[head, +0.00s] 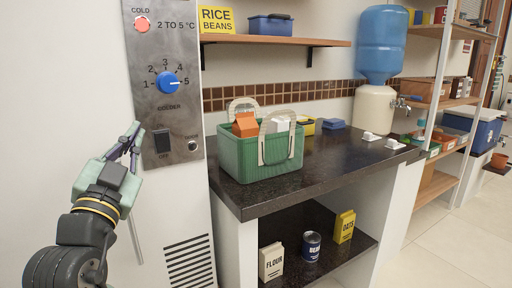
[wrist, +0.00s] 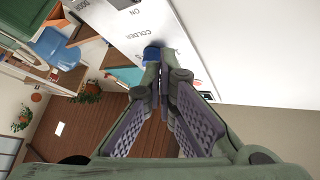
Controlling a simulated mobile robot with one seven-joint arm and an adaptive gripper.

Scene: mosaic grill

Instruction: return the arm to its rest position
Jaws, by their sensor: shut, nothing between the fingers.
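My gripper (head: 131,136) is at the left in the head view, raised in front of the white fridge front and just left of the metal control panel (head: 163,100). Its fingers are shut and empty. In the wrist view the closed fingers (wrist: 165,72) point up toward the panel, and the blue knob (wrist: 152,55) shows just beyond the tips. The head view shows the knob (head: 168,82) to the right of my fingers, with a gap in the picture. I cannot tell the depth between them.
A green basket (head: 262,160) with cartons stands on the dark counter (head: 340,160). A black switch (head: 162,141) is low on the panel. A shelf (head: 270,40) hangs above the counter. Flour (head: 271,262), a can (head: 312,246) and oats (head: 344,227) stand below.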

